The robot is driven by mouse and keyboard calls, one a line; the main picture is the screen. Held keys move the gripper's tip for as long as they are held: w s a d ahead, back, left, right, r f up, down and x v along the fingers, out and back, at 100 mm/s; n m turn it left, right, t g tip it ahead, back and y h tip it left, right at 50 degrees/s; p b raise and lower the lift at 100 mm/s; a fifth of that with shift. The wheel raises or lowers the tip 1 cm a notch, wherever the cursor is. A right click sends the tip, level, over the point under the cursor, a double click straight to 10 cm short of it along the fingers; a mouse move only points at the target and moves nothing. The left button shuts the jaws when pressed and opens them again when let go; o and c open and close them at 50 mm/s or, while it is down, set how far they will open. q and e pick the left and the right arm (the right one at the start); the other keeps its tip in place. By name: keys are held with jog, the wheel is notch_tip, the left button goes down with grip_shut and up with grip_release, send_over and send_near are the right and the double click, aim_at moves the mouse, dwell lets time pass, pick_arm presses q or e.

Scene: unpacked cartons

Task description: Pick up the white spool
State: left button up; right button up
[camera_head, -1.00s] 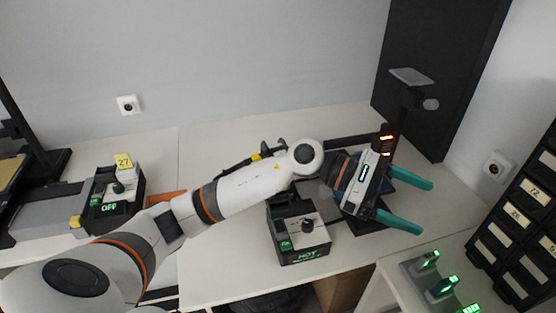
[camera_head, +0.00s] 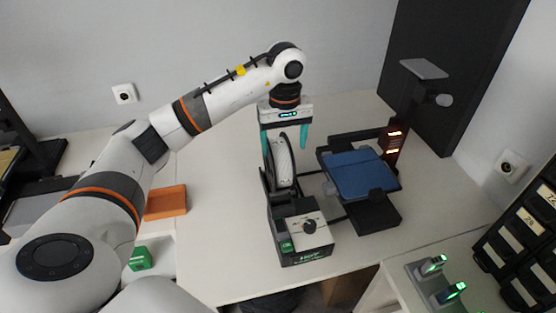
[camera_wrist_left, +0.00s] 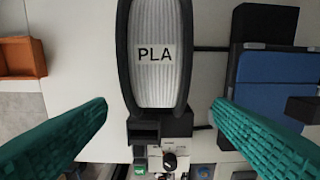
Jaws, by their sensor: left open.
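The white spool (camera_head: 284,163) stands upright in a black holder behind the control box marked HOT (camera_head: 304,232). In the left wrist view the white spool (camera_wrist_left: 157,82) shows from above, with a PLA label and dark rims. My left gripper (camera_head: 285,150) points down over the spool, its teal fingers on either side of it. In the left wrist view the left gripper (camera_wrist_left: 160,118) is open, with a clear gap between each finger and the spool. My right gripper is not in view.
A printer with a blue plate (camera_head: 360,174) stands right of the spool. An orange tray (camera_head: 166,202) lies to the left, and a green block (camera_head: 139,259) is near my arm. Black bins (camera_head: 522,240) stand at the right edge.

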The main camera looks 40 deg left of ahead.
aim_at(281, 157)
pick_arm(q)
jog(key=shift+f, duration=0.65)
jog(key=shift+s+a+f+p, duration=0.1)
jog(key=shift+f+p, duration=0.25)
jog(key=shift+p, duration=0.1)
jog(key=f, duration=0.1)
jog(key=f+p, duration=0.1)
jog(key=f, duration=0.1)
jog(key=shift+a+f+p, duration=0.2)
jog(key=shift+f+p, duration=0.1)
jog(key=shift+f, duration=0.4)
